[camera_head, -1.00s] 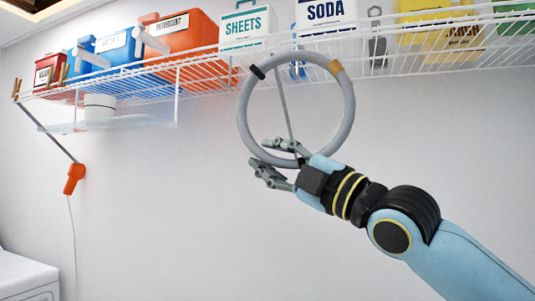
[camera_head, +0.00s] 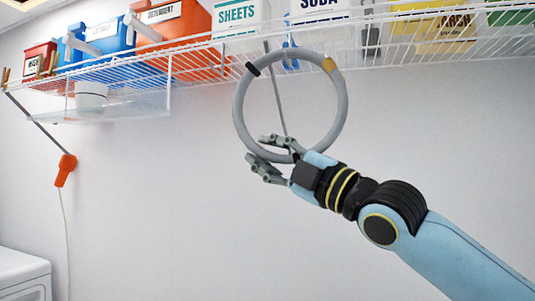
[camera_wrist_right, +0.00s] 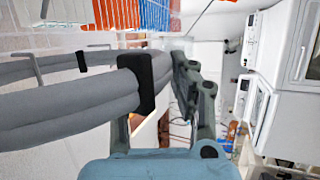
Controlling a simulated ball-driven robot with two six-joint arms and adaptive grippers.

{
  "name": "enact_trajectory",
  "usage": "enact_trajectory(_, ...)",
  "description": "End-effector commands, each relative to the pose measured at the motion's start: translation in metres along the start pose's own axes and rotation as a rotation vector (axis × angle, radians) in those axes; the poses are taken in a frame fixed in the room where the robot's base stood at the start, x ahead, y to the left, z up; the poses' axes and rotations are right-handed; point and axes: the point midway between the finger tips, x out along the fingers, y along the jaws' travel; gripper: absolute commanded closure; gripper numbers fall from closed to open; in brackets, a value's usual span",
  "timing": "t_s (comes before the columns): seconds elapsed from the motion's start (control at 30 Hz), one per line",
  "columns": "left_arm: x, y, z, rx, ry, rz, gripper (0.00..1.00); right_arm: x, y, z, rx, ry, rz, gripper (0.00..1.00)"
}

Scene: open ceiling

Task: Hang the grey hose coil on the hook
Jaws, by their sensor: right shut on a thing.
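The grey hose coil (camera_head: 344,108) is a ring with a black band and a tan band, held upright just below the wire shelf in the head view. It also crosses the wrist view (camera_wrist_right: 60,112). My right gripper (camera_head: 258,152) is shut on the coil's lower edge. A thin grey rod (camera_head: 276,90) shows through the ring, running down from the shelf edge; I cannot tell whether it is the hook. A bent grey piece (camera_wrist_right: 32,62) crosses the coil in the wrist view. My left gripper is out of view.
The white wire shelf (camera_head: 205,60) spans the top, loaded with red, blue and orange bins and labelled boxes. An orange handle (camera_head: 65,170) hangs at the left by a rod. A white appliance (camera_head: 22,272) stands lower left. The wall below the shelf is bare.

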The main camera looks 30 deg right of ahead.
Motion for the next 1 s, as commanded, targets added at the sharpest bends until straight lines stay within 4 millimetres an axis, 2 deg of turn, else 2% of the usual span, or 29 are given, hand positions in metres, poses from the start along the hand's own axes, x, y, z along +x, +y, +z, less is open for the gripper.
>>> enact_trajectory(0.17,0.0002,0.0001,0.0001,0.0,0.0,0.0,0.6,-0.0004,-0.002,0.0011,0.001,-0.003,-0.005,1.0)
enact_trajectory(0.2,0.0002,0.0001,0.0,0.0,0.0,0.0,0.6,-0.0004,-0.0021,0.0011,0.001,-0.003,-0.005,0.73)
enact_trajectory(0.4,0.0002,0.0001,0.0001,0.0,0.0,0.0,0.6,-0.0003,-0.0015,0.0008,0.001,-0.002,-0.003,0.5)
enact_trajectory(0.87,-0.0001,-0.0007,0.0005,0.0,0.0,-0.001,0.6,-0.0002,-0.0011,0.0006,0.001,-0.002,-0.003,0.5)
enact_trajectory(1.0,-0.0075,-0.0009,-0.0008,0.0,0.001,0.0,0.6,0.0026,0.0066,-0.0015,0.001,-0.001,-0.002,0.5)
